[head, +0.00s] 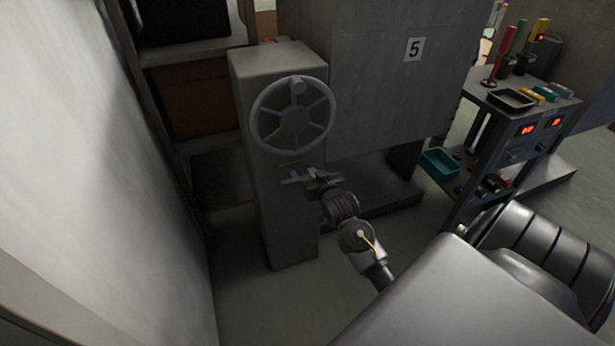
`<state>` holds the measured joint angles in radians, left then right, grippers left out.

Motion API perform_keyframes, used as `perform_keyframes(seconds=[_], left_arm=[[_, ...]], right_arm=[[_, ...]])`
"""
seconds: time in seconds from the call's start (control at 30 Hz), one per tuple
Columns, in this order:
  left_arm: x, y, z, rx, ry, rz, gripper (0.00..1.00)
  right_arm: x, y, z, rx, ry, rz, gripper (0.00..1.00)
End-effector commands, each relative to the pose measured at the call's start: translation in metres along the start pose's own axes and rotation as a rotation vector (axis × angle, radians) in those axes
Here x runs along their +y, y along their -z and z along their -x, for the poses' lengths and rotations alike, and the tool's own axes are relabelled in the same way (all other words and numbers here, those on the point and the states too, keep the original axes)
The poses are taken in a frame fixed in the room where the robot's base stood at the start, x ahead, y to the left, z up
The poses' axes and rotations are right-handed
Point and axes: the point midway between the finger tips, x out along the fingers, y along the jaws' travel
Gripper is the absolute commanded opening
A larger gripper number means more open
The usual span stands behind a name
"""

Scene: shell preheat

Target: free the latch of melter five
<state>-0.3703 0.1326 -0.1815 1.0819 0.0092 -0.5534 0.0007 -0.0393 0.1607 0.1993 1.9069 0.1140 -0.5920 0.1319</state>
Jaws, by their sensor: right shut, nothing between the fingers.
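Melter five is a large grey box with a plate numbered 5 (414,50). A grey post (278,222) stands at its left side and carries a spoked handwheel (293,115) with a knob at its top. Below the wheel, a small grey latch (292,176) sits on the front of the post. My right gripper (312,178) is at the latch's right end, shut with nothing held. I cannot tell whether its fingertips touch the latch. The gripper hides part of the latch. My left gripper is not in view.
A pale wall (90,170) closes off the left side. Shelves with a brown box (198,98) stand behind the post. At the right, a cart holds a black tray (511,99), a teal bin (440,163) and coloured tools. Bare floor lies below the post.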

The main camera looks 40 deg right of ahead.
Motion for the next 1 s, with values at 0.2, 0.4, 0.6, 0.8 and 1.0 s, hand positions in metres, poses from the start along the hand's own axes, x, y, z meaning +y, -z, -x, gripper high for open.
perform_keyframes(seconds=[0.2,0.4,0.6,0.8,1.0], left_arm=[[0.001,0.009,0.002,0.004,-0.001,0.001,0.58],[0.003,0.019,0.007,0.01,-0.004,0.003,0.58],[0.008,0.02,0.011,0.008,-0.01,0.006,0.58],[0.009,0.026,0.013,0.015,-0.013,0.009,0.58],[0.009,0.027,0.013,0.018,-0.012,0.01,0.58]], right_arm=[[0.0,0.0,-0.047,0.0,0.0,0.001,0.0],[0.0,-0.025,-0.059,-0.003,0.0,0.001,0.0],[0.0,-0.037,-0.062,-0.001,0.0,0.001,0.0],[0.0,-0.039,-0.062,0.0,0.001,0.001,0.0],[0.0,-0.039,-0.062,0.0,0.001,0.0,0.0]])
